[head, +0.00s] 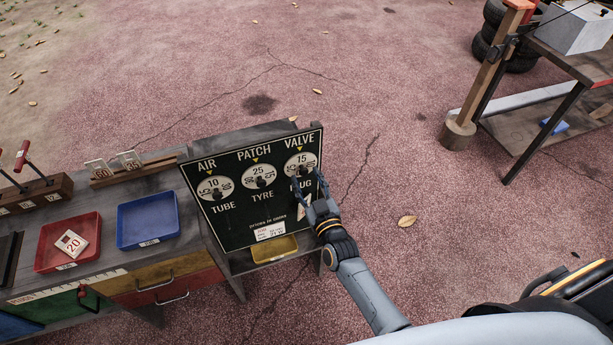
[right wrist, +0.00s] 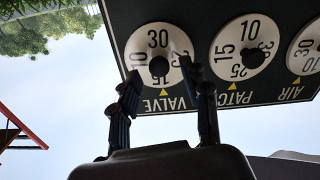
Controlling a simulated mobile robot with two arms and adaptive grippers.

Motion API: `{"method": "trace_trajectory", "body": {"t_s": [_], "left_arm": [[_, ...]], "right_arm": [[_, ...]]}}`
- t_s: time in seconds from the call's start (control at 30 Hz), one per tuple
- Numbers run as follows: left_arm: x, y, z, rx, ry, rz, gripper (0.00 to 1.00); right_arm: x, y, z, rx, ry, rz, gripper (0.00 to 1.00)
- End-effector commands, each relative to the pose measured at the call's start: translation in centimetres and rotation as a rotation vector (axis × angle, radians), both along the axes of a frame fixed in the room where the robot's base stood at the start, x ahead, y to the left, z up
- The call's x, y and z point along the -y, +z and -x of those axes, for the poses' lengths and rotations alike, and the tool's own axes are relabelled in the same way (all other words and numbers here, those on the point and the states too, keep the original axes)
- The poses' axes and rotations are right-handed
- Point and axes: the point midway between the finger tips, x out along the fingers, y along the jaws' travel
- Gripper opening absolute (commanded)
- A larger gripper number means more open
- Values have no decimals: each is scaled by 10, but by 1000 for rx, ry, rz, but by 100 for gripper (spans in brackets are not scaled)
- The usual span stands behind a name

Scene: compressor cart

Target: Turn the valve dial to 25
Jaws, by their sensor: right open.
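The valve dial (head: 301,163) is a white disc with a black knob at the right end of a black board (head: 240,222). Its 15 stands at the yellow marker. In the right wrist view the valve dial (right wrist: 147,45) appears upside down, with 15 at the marker, 30 opposite, 10 at the left and 25 partly covered at the right. My right gripper (head: 310,179) is open in front of this dial. In the right wrist view its fingers (right wrist: 162,78) lie either side of the knob (right wrist: 159,66); contact cannot be told. My left gripper is not in view.
The patch dial (head: 258,176) shows 25 at its marker and the air dial (head: 215,187) shows 10. A yellow tray (head: 274,249) sits below the board. Red (head: 50,256) and blue (head: 148,234) trays stand on the bench at left. The ground right of the board is open.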

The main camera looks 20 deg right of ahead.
Motion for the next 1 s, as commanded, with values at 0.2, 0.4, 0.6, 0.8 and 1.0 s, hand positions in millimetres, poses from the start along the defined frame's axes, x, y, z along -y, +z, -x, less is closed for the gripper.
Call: {"method": "trace_trajectory", "body": {"t_s": [0.2, 0.4, 0.6, 0.8, 1.0], "left_arm": [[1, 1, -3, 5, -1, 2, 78], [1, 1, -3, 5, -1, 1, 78], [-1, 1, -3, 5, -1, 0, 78], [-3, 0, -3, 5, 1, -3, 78], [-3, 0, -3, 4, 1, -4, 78]], "right_arm": [[-1, 0, -10, -1, 0, 0, 46], [-1, 0, -11, -1, 0, 0, 46], [-1, 0, -10, -1, 0, 0, 10], [-1, 0, -10, -1, 0, -1, 0], [-1, 0, -10, -2, 1, -31, 0]]}}
